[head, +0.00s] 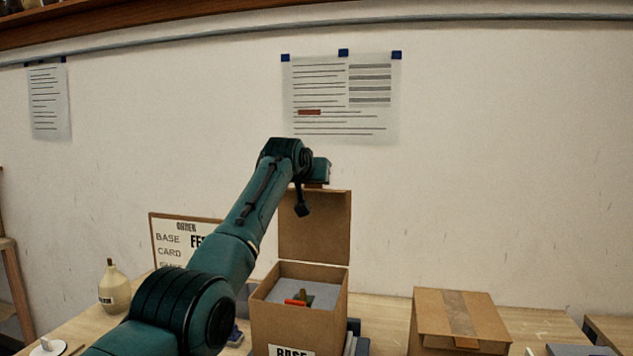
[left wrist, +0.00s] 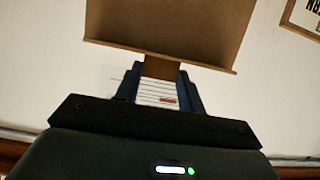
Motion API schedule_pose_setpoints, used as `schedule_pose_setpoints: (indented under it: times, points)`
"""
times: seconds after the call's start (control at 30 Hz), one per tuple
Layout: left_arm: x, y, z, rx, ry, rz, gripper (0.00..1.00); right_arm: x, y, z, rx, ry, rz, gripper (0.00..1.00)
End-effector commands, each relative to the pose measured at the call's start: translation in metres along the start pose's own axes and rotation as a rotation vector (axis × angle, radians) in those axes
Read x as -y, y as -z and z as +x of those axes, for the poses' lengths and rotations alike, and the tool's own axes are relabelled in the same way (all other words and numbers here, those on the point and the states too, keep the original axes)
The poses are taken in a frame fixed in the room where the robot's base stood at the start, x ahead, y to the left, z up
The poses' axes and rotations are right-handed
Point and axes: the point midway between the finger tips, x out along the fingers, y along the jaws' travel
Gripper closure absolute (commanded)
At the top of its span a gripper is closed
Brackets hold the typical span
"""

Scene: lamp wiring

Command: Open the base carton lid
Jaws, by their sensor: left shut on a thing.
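The base carton (head: 298,325) is an open brown box with a "BASE" label on its front, standing on the table. Its lid (head: 315,228) stands upright at the back. A grey insert with a small red piece and a dark olive piece shows inside. My left gripper (head: 317,183) is at the lid's top edge. In the left wrist view, the lid (left wrist: 165,25) has a narrow tab between the fingers of my left gripper (left wrist: 161,72), which is shut on it. My right gripper is not in view.
A closed, taped carton (head: 480,322) stands to the right. A cream bottle (head: 114,290) and an order board (head: 170,235) are at the left. Papers (head: 340,95) hang on the wall behind.

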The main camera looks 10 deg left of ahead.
Motion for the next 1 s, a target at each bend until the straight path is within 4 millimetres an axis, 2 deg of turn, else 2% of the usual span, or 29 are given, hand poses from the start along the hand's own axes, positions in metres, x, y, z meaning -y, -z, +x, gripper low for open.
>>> schedule_pose_setpoints:
  times: [0.03,0.47,0.5,0.77,1.0]
  points:
    - [0.0005,0.0093,-0.0046,-0.018,-0.001,-0.001,1.00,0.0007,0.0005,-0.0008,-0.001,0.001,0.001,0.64]
    - [0.0013,0.0100,-0.0056,-0.013,0.000,0.000,1.00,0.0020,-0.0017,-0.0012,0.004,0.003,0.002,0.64]
    - [0.0013,0.0100,-0.0056,-0.013,0.000,0.000,0.58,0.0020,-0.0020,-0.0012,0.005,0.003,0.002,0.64]
    - [0.0014,0.0052,-0.0033,-0.002,0.000,0.000,0.38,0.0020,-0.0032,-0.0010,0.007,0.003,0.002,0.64]
    - [0.0014,0.0029,-0.0027,0.003,0.000,0.000,0.38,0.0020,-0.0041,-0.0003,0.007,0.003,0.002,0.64]
